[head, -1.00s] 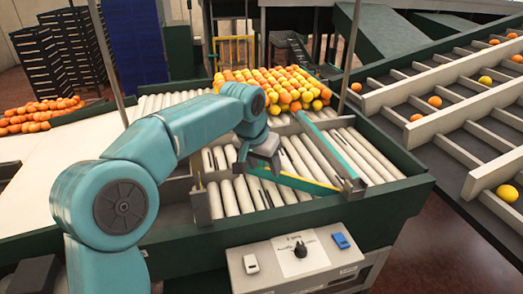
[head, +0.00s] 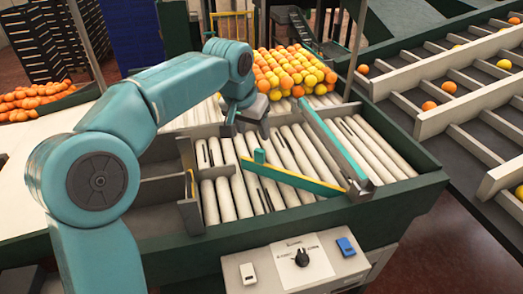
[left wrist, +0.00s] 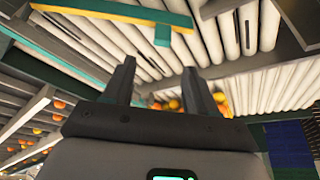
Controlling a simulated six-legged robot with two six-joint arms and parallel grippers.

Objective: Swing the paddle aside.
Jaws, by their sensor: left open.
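The paddle (head: 292,178) is a thin yellow and green bar lying slantwise across the white rollers. Its right end meets a post by the near end of a teal rail, and a short upright teal plate (head: 259,157) stands near its left end. In the left wrist view the paddle (left wrist: 112,10) crosses the top left, with the teal plate (left wrist: 162,36) at its end. My left gripper (head: 246,128) is open and empty above the rollers, behind the paddle's left end and apart from it. Its two fingers (left wrist: 160,66) show in the left wrist view. My right gripper is not in view.
Oranges and yellow fruit (head: 290,72) are heaped at the far end of the rollers (head: 290,140). A teal rail (head: 334,143) runs along the right. Grey dividers (head: 188,190) stand on the left. A control box (head: 300,265) is in front.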

